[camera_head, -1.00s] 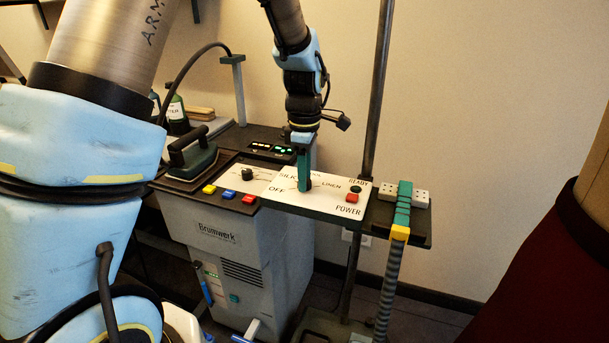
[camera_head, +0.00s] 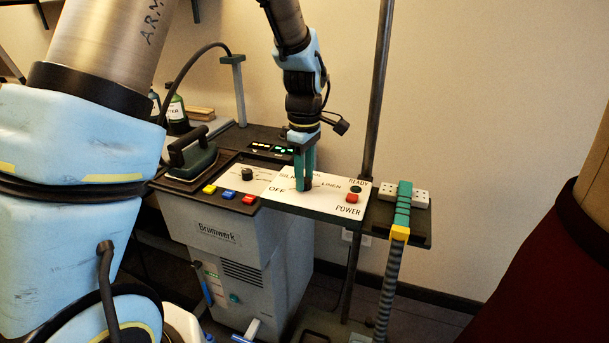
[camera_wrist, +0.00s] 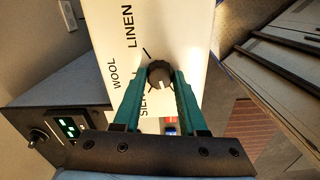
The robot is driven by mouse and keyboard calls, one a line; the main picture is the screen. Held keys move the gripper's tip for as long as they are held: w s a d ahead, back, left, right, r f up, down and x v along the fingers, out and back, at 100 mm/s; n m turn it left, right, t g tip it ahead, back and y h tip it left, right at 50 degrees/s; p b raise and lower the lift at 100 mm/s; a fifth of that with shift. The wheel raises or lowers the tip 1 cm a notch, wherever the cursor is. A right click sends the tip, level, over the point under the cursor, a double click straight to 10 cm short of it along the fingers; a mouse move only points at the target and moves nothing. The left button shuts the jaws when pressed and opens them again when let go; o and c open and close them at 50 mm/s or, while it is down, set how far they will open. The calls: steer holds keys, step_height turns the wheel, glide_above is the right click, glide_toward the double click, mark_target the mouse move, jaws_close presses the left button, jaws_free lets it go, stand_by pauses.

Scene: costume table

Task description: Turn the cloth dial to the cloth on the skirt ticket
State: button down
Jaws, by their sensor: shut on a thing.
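The cloth dial (camera_wrist: 160,75) is a round black knob with a white mark, on a white panel (camera_head: 318,203) lettered OFF, SILK, LINEN and a partly hidden word. In the wrist view WOOL, LINEN and part of SILK are readable. The white mark points toward the bottom of that view, to the right of the SILK lettering. My gripper (camera_wrist: 161,80) has its green fingers on both sides of the dial and is shut on it. In the head view my gripper (camera_head: 304,186) points down at the panel and mostly hides the dial. I see no skirt ticket.
A red POWER button (camera_head: 352,198) sits right of the dial. A second small knob (camera_head: 247,174) and coloured buttons (camera_head: 229,193) lie left. An iron (camera_head: 190,157) stands further left. A pole (camera_head: 375,100) rises behind the panel. A dark red garment (camera_head: 550,265) fills the right edge.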

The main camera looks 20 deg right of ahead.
steer(key=m, duration=0.4)
steer(key=shift+m, duration=0.3)
steer(key=m, duration=0.3)
steer(key=shift+m, duration=0.4)
steer(key=m, duration=0.8)
steer(key=shift+p, duration=0.35)
steer(key=m+p, duration=0.1)
steer(key=m, duration=0.3)
steer(key=shift+r+m, duration=0.1)
steer(key=shift+m, duration=0.2)
steer(key=m+p, duration=0.1)
steer(key=m, duration=0.2)
steer(key=shift+m, duration=0.4)
steer(key=m+p, duration=0.2)
steer(key=m, duration=0.2)
steer(key=shift+m+p, duration=0.8)
steer(key=shift+m, duration=1.2)
